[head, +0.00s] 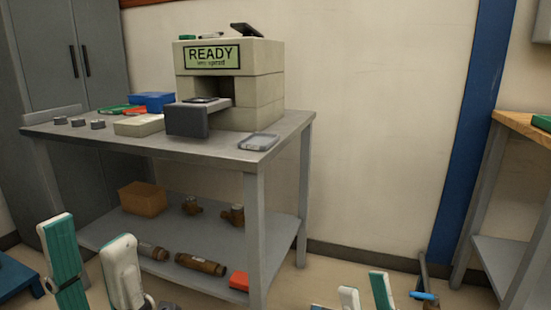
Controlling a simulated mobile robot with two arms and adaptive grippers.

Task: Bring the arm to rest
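My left gripper (89,232) is at the bottom left, in front of the bench. Its two white and teal fingers stand apart with nothing between them. My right gripper (364,283) shows only its fingertips at the bottom edge, right of the bench. Its fingers are also apart, with nothing seen between them. The rest of both arms is out of view. The test bench machine (260,88) stands on the grey table (225,147). Its display (212,56) reads READY, with a smaller line below that is hard to read. A grey drawer (187,121) sticks out at its front.
The lower shelf (230,232) holds a brown box (143,198) and brass fittings. A wooden-topped table (520,125) stands at right. Floor between the tables looks mostly open.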

